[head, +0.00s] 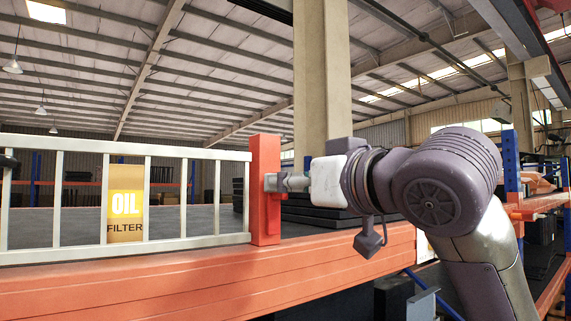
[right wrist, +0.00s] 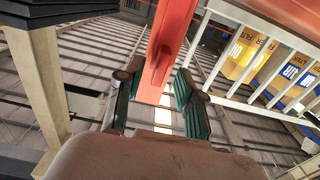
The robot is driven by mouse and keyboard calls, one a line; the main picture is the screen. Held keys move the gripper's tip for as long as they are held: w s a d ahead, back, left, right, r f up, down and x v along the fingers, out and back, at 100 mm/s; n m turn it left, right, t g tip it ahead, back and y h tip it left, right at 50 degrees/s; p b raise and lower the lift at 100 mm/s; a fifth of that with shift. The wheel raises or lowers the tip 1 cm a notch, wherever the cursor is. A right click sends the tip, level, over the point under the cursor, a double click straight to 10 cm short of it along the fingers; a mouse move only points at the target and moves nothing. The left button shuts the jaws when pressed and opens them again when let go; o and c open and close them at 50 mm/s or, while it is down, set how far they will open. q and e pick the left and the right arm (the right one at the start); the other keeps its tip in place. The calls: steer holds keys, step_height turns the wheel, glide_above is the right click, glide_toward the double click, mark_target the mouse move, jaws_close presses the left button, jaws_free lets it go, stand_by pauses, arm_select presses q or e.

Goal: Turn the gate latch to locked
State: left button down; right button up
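A white barred gate (head: 150,240) runs along the left of the head view and ends at an orange-red post (head: 265,190). In the right wrist view an orange-red bar (right wrist: 153,88) reaches down from the post side toward the gap between my fingers; it may be the latch handle, and I cannot tell its setting. My right gripper (head: 275,183) is at the post's right side in the head view. The right wrist view shows its two teal-padded fingers (right wrist: 160,104) apart, one on each side of the bar, with visible gaps. My left gripper is not recognisable in view.
An orange beam (head: 200,276) runs below the gate. An oil filter box (head: 126,203) stands behind the bars. Dark stacked slabs (head: 318,211) lie behind my right wrist. Blue and orange racking (head: 512,170) stands at the right.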

steer(key=shift+x, duration=0.8)
jaws_close()
